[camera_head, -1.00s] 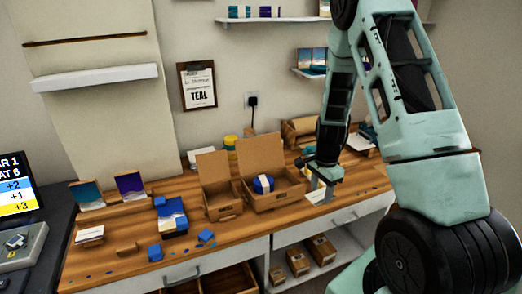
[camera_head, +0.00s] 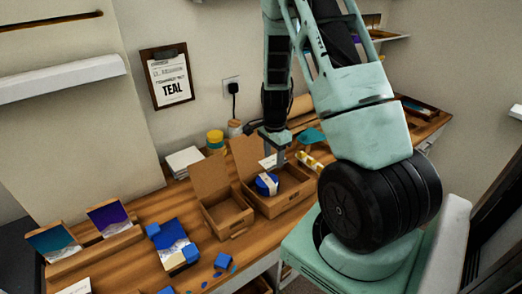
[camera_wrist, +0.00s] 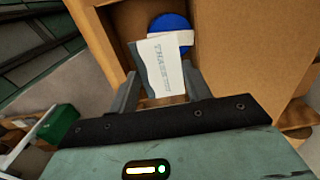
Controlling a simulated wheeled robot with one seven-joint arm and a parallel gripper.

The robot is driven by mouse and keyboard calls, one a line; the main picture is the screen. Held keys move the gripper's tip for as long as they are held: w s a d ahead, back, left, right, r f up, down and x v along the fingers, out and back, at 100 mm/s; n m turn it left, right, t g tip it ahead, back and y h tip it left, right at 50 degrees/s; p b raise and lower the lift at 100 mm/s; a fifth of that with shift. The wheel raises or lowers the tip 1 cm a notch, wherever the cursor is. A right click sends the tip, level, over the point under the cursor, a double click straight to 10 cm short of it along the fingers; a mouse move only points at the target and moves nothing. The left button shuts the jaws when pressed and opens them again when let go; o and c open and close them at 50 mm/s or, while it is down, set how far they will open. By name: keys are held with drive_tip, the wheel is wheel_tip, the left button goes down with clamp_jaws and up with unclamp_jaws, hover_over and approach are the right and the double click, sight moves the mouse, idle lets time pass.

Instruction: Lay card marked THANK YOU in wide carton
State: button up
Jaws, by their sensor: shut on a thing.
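The white card (camera_wrist: 162,68) reads THANK YOU in the wrist view and is held between the fingers of my gripper (camera_wrist: 160,88). In the head view the card (camera_head: 267,161) is a small pale patch by my gripper (camera_head: 277,158), above the wide carton (camera_head: 267,206). The wide carton stands open with its lid up at the back. A blue round item (camera_head: 266,184) with a pale band sits inside it. In the wrist view this blue item (camera_wrist: 170,22) is beyond the card, which covers part of it.
A narrower open carton (camera_head: 230,219) stands just left of the wide one. Blue blocks and a picture (camera_head: 172,240) lie further left on the bench. A yellow-lidded jar (camera_head: 215,139) and white stack (camera_head: 184,161) are behind. A clipboard marked TEAL (camera_head: 168,78) hangs on the wall.

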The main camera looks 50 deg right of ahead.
drive_tip(key=shift+f+b, duration=3.1)
drive_tip(key=shift+f, duration=1)
drive_tip(key=o, duration=0.8)
wheel_tip(320, 180, up, 8)
drive_tip(key=p, duration=0.6)
drive_tip(key=shift+p, duration=0.35)
